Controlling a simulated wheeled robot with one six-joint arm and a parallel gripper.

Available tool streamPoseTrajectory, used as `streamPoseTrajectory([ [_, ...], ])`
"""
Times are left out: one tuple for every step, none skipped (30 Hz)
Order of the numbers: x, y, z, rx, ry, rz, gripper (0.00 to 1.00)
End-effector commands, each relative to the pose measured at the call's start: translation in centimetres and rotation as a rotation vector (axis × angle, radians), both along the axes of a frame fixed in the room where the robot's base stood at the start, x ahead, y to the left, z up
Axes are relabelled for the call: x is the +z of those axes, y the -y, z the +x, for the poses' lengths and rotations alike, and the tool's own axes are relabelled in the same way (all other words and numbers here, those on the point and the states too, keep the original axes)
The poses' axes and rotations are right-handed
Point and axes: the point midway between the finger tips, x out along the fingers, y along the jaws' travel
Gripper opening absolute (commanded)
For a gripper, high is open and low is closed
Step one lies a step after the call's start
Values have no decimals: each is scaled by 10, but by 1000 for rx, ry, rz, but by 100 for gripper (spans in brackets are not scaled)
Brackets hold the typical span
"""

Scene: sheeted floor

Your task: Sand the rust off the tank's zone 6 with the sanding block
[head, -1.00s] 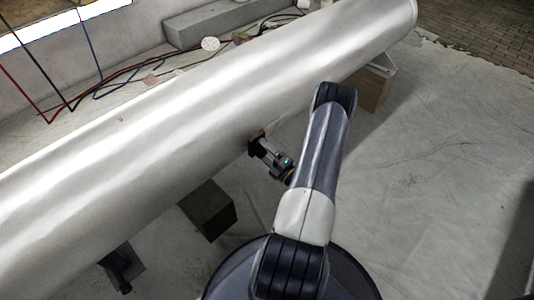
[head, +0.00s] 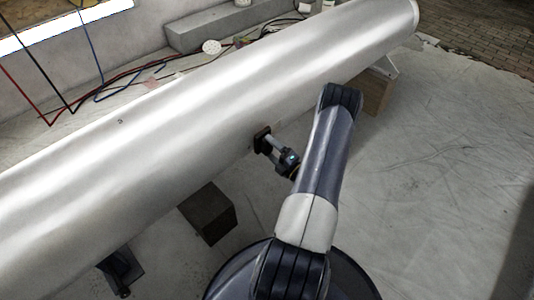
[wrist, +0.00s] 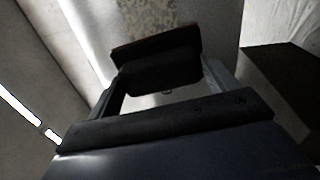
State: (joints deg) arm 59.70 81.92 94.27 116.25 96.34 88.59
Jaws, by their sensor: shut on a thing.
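The tank (head: 150,150) is a long silver-grey cylinder running from lower left to upper right in the head view. My gripper (head: 268,144) is at its near lower side, shut on the dark sanding block (head: 261,137). In the wrist view the block (wrist: 160,72) sits between the fingers, with a thin brown edge facing the tank. A speckled, brownish rust patch (wrist: 148,17) shows on the tank just beyond the block. I cannot tell whether the block touches the surface. The block hides part of the tank. No zone number is readable.
A dark support block (head: 208,213) stands under the tank near my base, and a brown one (head: 377,92) under its far end. Cables (head: 125,73) and a concrete ledge (head: 225,25) lie behind the tank. The sheeted floor (head: 440,150) at right is clear.

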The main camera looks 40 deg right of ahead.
Motion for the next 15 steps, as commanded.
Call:
streamPoseTrajectory([
  [0,3,0,0,2,-2,63],
  [0,4,0,0,1,-2,63],
  [0,5,0,0,1,-2,63],
  [0,5,0,1,1,-2,63],
  [0,6,0,1,1,-2,63],
  [0,7,1,1,1,-2,63],
  [0,9,1,1,1,-2,63],
  [0,10,1,1,1,-1,63],
  [-1,13,2,1,1,-1,63],
  [-1,16,2,1,1,-2,63],
  [-1,18,2,1,1,-3,63],
  [-1,22,3,1,1,-3,63],
  [-1,25,3,1,1,-3,63],
  [-1,27,4,0,1,-3,63],
  [-1,31,4,0,2,-4,63],
])
